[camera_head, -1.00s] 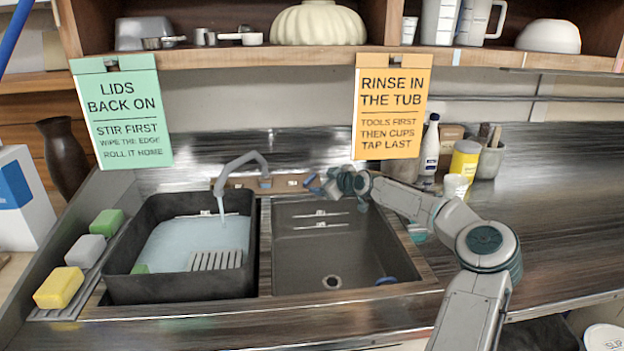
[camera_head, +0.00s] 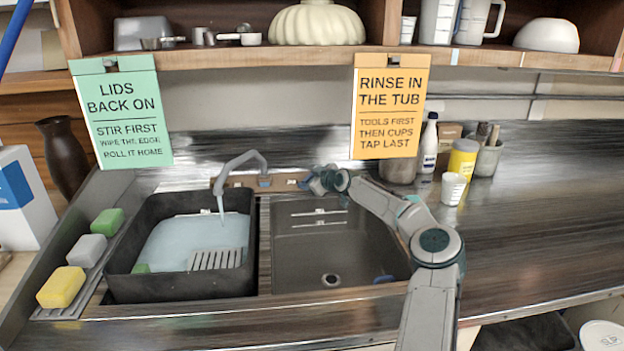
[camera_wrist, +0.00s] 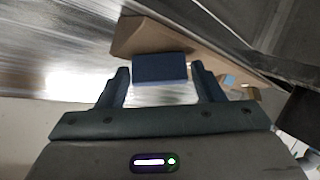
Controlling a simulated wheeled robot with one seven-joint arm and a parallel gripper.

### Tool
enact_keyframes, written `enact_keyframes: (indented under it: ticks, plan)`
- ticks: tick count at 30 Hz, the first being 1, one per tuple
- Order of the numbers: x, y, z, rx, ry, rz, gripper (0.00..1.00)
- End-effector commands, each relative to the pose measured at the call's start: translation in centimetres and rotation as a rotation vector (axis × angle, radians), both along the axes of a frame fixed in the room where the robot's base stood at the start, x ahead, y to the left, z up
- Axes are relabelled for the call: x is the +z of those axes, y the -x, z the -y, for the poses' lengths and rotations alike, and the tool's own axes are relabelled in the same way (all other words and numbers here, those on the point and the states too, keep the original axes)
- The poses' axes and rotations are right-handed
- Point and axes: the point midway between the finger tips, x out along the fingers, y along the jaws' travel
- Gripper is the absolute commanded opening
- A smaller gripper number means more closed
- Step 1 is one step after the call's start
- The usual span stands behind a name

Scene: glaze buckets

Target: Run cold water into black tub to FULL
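The black tub (camera_head: 130,285) stands in the left basin with bluish water (camera_head: 190,243) in it. A thin stream falls into it from the grey tap spout (camera_head: 240,160). A pale mark shows on the tub's back inner wall, but I cannot read it. My gripper (camera_head: 308,181) is at the wooden tap panel (camera_head: 240,181), right of the spout. In the wrist view my gripper (camera_wrist: 161,82) is open, with a dark blue block (camera_wrist: 160,69), seemingly a tap handle, between its fingertips. Gaps show on both sides. Another blue handle (camera_head: 265,183) sits below the spout.
The right basin (camera_head: 325,250) is empty except for a small blue item at its front right. Sponges (camera_head: 62,287) line the left ledge. A white cup (camera_head: 453,188) and bottles (camera_head: 429,145) stand right of my arm. Two signs (camera_head: 391,105) hang from the shelf above.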

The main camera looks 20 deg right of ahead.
Motion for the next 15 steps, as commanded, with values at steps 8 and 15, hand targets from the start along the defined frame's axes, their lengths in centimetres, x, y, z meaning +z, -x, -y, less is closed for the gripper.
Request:
enact_keyframes:
  ticks: [8,15]
  plan:
    - [0.01,0.03,0.16,-0.001,-0.001,0.000,0.30]
    - [-0.21,0.06,0.04,-0.034,-0.019,0.009,0.30]
